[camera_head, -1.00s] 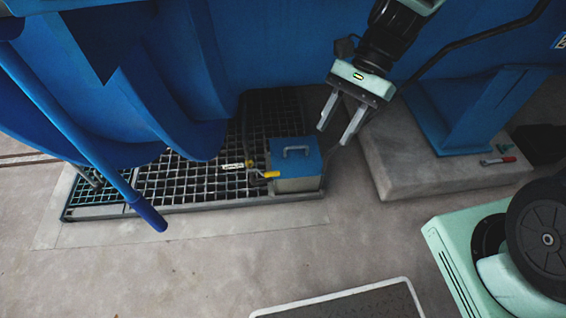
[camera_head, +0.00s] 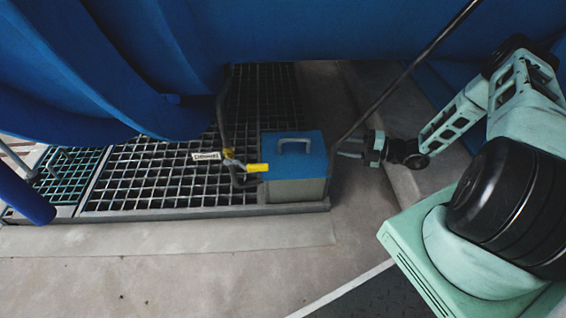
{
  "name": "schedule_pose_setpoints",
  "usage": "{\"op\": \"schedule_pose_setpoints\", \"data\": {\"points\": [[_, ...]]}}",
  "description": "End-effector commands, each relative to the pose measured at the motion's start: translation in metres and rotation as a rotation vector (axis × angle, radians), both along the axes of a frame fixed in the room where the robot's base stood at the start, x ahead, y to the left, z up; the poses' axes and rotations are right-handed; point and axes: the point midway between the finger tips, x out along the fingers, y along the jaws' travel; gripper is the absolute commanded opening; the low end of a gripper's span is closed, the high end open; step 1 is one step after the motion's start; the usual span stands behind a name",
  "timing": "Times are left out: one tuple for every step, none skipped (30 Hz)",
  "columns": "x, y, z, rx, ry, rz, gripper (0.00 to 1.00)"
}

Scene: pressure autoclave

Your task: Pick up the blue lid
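The blue lid (camera_head: 312,147) lies flat on top of a grey metal box (camera_head: 296,190). A grey loop handle (camera_head: 294,141) stands up from the lid. The box sits at the right end of the floor grating. My gripper (camera_head: 340,148) is just right of the lid, with its fingers pointing left toward it. The fingers look apart, with nothing held between them, though they are small and partly crossed by a dark rod. I cannot tell their exact height against the lid.
A yellow-handled valve (camera_head: 256,168) with a pipe and a white tag (camera_head: 207,156) stands left of the box. A dark rod (camera_head: 400,82) runs diagonally close to my gripper. A large blue vessel (camera_head: 300,30) overhangs the grating (camera_head: 150,190). The floor in front is clear.

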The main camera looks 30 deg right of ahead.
Motion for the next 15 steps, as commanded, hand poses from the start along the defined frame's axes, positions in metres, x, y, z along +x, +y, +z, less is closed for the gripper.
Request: {"op": "schedule_pose_setpoints", "data": {"points": [[-0.002, -0.007, -0.016, 0.028, 0.017, -0.033, 0.40], [-0.003, -0.009, -0.019, 0.040, 0.024, -0.047, 0.40], [-0.003, -0.011, -0.022, 0.052, 0.032, -0.062, 0.40], [-0.003, -0.012, -0.024, 0.058, 0.035, -0.068, 0.40], [-0.001, -0.011, -0.025, 0.062, 0.038, -0.072, 0.40], [0.001, -0.009, -0.025, 0.064, 0.039, -0.073, 0.40], [0.004, -0.006, -0.025, 0.065, 0.038, -0.072, 0.40], [0.008, -0.002, -0.026, 0.065, 0.038, -0.071, 0.40], [0.013, 0.004, -0.027, 0.065, 0.037, -0.069, 0.40], [0.017, 0.008, -0.028, 0.063, 0.038, -0.068, 0.40], [0.022, 0.013, -0.029, 0.063, 0.038, -0.069, 0.40], [0.028, 0.019, -0.029, 0.063, 0.036, -0.067, 0.40], [0.033, 0.024, -0.030, 0.062, 0.037, -0.068, 0.40], [0.037, 0.028, -0.030, 0.062, 0.038, -0.068, 0.40], [0.043, 0.034, -0.031, 0.062, 0.037, -0.067, 0.40]]}}
